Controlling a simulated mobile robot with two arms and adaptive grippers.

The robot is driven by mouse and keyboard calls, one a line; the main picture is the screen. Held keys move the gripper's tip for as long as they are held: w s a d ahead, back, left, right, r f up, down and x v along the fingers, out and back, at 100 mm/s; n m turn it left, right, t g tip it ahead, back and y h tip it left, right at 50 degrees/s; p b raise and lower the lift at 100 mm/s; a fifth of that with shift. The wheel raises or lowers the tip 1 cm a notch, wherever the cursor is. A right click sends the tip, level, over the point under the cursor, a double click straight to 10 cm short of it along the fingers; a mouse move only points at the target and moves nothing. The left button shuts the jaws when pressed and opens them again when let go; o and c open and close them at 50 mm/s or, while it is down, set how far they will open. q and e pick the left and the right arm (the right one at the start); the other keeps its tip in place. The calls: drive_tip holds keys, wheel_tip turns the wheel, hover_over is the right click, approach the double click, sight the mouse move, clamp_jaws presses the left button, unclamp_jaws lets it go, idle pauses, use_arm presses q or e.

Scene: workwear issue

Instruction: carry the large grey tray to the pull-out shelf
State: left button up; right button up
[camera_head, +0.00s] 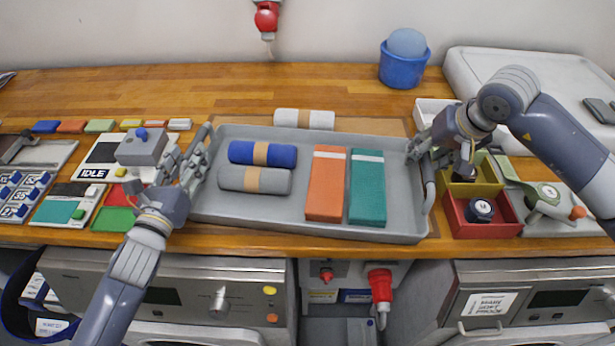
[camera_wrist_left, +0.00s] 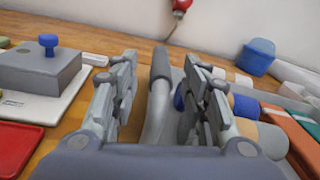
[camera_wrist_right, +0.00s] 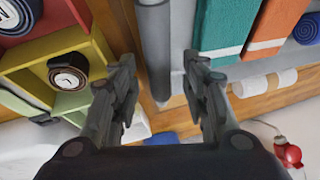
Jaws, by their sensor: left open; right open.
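The large grey tray (camera_head: 285,214) lies on the wooden worktop. It holds a blue roll (camera_head: 240,153), a grey roll (camera_head: 235,179), an orange folded pack (camera_head: 325,190) and a teal folded pack (camera_head: 367,195). My left gripper (camera_head: 195,152) is open at the tray's left end. In the left wrist view its fingers stand either side of the grey handle bar (camera_wrist_left: 158,105). My right gripper (camera_head: 428,150) is open at the right end. In the right wrist view its fingers stand either side of the other handle bar (camera_wrist_right: 154,50). I cannot identify the pull-out shelf.
A white roll (camera_head: 304,119) lies just behind the tray. Yellow (camera_head: 487,187) and red (camera_head: 458,222) bins stand close on the right. A grey box with a blue knob (camera_head: 142,148) stands close on the left. The worktop behind is mostly clear, with a blue bucket (camera_head: 403,70).

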use_arm(q)
drive_tip(key=shift+w+d, duration=0.1)
drive_tip(key=shift+w, duration=0.45)
use_arm(e)
drive_tip(key=shift+w+a+f, duration=0.1)
drive_tip(key=shift+w+f, duration=0.1)
drive_tip(key=shift+f, duration=0.3)
use_arm(q)
drive_tip(key=shift+c, duration=0.4)
use_arm(e)
drive_tip(key=shift+c, duration=0.4)
use_arm(q)
clamp_jaws()
use_arm(e)
clamp_jaws()
use_arm(q)
drive_tip(key=shift+r, duration=0.2)
use_arm(e)
drive_tip(key=shift+r, duration=0.1)
